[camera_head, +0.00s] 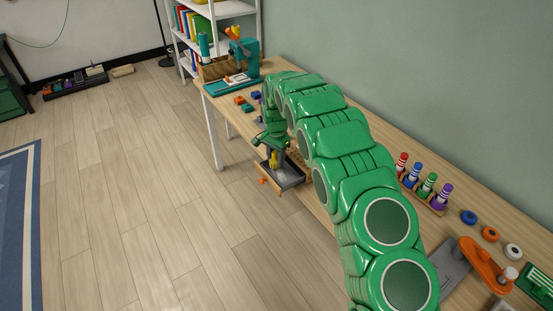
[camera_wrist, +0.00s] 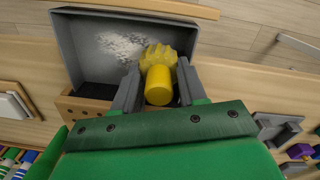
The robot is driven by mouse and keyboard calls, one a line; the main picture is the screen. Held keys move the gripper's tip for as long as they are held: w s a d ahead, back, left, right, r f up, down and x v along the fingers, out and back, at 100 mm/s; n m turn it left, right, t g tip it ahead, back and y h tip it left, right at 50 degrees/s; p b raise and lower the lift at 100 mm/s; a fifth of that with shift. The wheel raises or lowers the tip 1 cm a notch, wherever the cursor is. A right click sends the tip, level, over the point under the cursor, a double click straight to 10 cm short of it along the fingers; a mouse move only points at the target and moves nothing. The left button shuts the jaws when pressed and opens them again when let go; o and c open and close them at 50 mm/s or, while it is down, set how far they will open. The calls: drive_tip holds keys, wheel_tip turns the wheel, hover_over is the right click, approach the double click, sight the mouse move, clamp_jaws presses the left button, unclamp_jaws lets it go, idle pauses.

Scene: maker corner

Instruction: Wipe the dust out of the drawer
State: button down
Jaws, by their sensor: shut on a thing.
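The drawer (camera_wrist: 72,50) is a dark grey tray with a wooden front, pulled out from the table; it also shows in the head view (camera_head: 291,178). A patch of pale dust (camera_wrist: 121,45) lies on its floor, left of the middle in the wrist view. My gripper (camera_wrist: 157,85) is shut on a yellow duster (camera_wrist: 160,58) with a lobed head and a round handle. The duster's head is over the drawer, right beside the dust. I cannot tell whether it touches the floor. In the head view the duster (camera_head: 273,160) shows small below my gripper (camera_head: 270,145).
The wooden table (camera_head: 505,220) runs along the wall. A teal machine (camera_head: 245,59) stands at the far end. The floor (camera_head: 140,210) left of the table is clear.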

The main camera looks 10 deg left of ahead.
drive_tip(key=shift+a+r, duration=0.2)
drive_tip(key=shift+a, duration=0.4)
drive_tip(key=shift+s+d+r, duration=0.2)
drive_tip(key=shift+s+d, duration=0.2)
drive_tip(key=shift+d, duration=0.15)
drive_tip(key=shift+s+d+f, duration=0.15)
drive_tip(key=shift+s+d, duration=0.85)
drive_tip(key=shift+d, duration=0.05)
drive_tip(key=shift+s+d+f, duration=0.2)
drive_tip(key=shift+s+d, duration=0.8)
drive_tip(key=shift+d, duration=0.1)
drive_tip(key=shift+s+d+f, duration=0.15)
drive_tip(key=shift+s+d, duration=0.85)
drive_tip(key=shift+d, duration=0.05)
drive_tip(key=shift+s+d, duration=0.1)
wheel_tip(320, 180, up, 6)
drive_tip(key=shift+w+a, duration=0.2)
drive_tip(key=shift+a, duration=0.05)
drive_tip(key=shift+r, duration=0.25)
wheel_tip(320, 180, up, 3)
drive_tip(key=shift+f, duration=0.15)
